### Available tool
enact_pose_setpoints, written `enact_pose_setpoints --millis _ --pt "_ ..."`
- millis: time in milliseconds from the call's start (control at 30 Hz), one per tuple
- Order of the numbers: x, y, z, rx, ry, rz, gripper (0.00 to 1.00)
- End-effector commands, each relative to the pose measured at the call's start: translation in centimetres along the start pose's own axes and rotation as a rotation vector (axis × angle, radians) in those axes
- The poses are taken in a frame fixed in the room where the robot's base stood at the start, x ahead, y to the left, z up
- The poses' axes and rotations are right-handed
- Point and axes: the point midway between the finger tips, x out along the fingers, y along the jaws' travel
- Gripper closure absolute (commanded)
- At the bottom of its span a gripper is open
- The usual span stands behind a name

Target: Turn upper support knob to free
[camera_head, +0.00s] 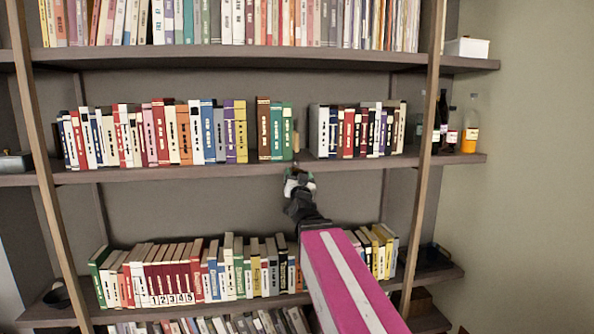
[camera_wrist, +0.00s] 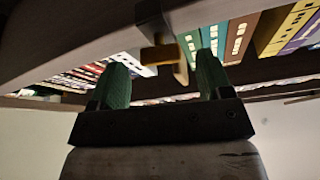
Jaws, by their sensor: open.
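My gripper (camera_head: 299,178) is just below the front edge of the middle shelf (camera_head: 220,174), near the gap between two groups of books. In the wrist view, my gripper (camera_wrist: 162,68) is open, with its two green fingers spread wide. A small tan bar-shaped knob (camera_wrist: 160,56) sits on a dark bracket (camera_wrist: 151,14) at the shelf edge. The knob appears between and slightly beyond the fingertips, lying crosswise in the picture. I cannot tell whether the fingers touch it. In the head view, my gripper and the shelf edge leave the knob unclear.
Books (camera_head: 190,132) fill the middle shelf left of the gap, and more books (camera_head: 355,130) stand right of it. Bottles (camera_head: 470,126) stand at its right end. Wooden uprights (camera_head: 424,150) flank the shelves.

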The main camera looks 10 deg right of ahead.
Motion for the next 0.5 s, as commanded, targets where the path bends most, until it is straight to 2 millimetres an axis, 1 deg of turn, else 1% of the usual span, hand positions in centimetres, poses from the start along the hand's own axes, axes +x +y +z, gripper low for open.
enact_pose_setpoints --millis 33,100,200,300,500 --pt "1.1 -0.1 0.0 0.000 0.001 0.000 0.28" --pt "2.0 -0.2 0.1 -0.001 0.000 0.000 0.28" --pt "2.8 -0.3 0.0 -0.002 0.000 0.000 0.28" --pt "3.1 -0.3 0.0 -0.002 0.000 0.000 0.28" --pt "3.1 -0.3 0.0 -0.001 0.000 0.000 0.28"
